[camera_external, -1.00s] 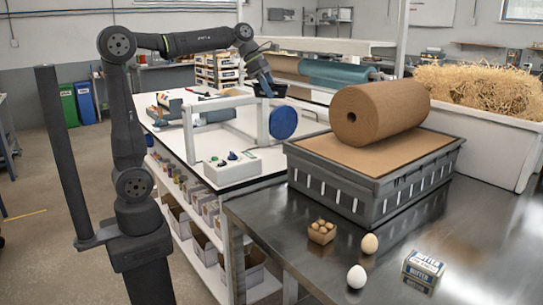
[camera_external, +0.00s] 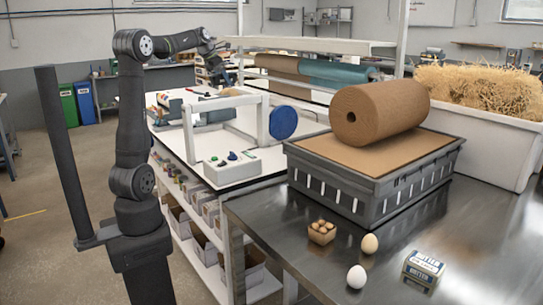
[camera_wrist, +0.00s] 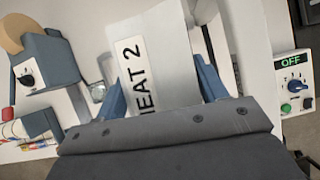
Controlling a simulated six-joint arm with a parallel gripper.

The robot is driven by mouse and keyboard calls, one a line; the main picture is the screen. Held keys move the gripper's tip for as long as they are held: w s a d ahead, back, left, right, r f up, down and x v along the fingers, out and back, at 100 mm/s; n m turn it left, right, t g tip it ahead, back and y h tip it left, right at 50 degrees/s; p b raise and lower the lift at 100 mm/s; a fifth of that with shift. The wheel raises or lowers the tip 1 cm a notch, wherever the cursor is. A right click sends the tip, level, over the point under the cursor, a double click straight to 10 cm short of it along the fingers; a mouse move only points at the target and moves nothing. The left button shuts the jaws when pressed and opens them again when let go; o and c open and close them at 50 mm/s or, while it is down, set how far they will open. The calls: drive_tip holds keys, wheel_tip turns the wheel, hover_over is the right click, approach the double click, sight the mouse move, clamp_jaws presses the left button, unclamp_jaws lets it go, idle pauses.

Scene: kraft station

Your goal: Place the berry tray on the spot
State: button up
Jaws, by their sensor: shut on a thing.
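My gripper (camera_wrist: 160,84) has its two blue fingers on either side of a white flat-faced thing (camera_wrist: 160,30), and it is shut on it. A label on its face shows "EAT 2", with the first letter partly covered by the dark grey gripper body. I cannot tell from this view whether it is the berry tray. In the external view my gripper (camera_external: 219,74) is small, over the far part of the white bench, and what it holds is not clear. I cannot pick out a marked spot.
The white bench (camera_external: 255,165) carries a frame with a blue disc (camera_external: 283,122) and a button box (camera_external: 232,168). On the steel table stand a small carton (camera_external: 322,232), two eggs, a butter box (camera_external: 423,269) and a grey crate (camera_external: 375,203) under a brown paper roll (camera_external: 380,112).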

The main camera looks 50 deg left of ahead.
sight(225, 142)
drive_tip(key=a, duration=0.1)
drive_tip(key=s+a, duration=0.1)
drive_tip(key=a, duration=0.1)
drive_tip(key=shift+s+a+f+n+y, duration=0.1)
drive_tip(key=shift+a+n+y, duration=0.05)
drive_tip(key=shift+n+y, duration=0.15)
drive_tip(key=f, duration=2.8)
drive_tip(key=shift+d, duration=0.25)
drive_tip(key=o, duration=1.1)
drive_tip(key=shift+f, duration=0.15)
drive_tip(key=shift+c, duration=0.2)
drive_tip(key=shift+r, duration=0.35)
drive_tip(key=v, duration=1.1)
drive_tip(key=shift+s+r, duration=0.15)
drive_tip(key=shift+r, duration=0.2)
drive_tip(key=shift+a+f, duration=0.1)
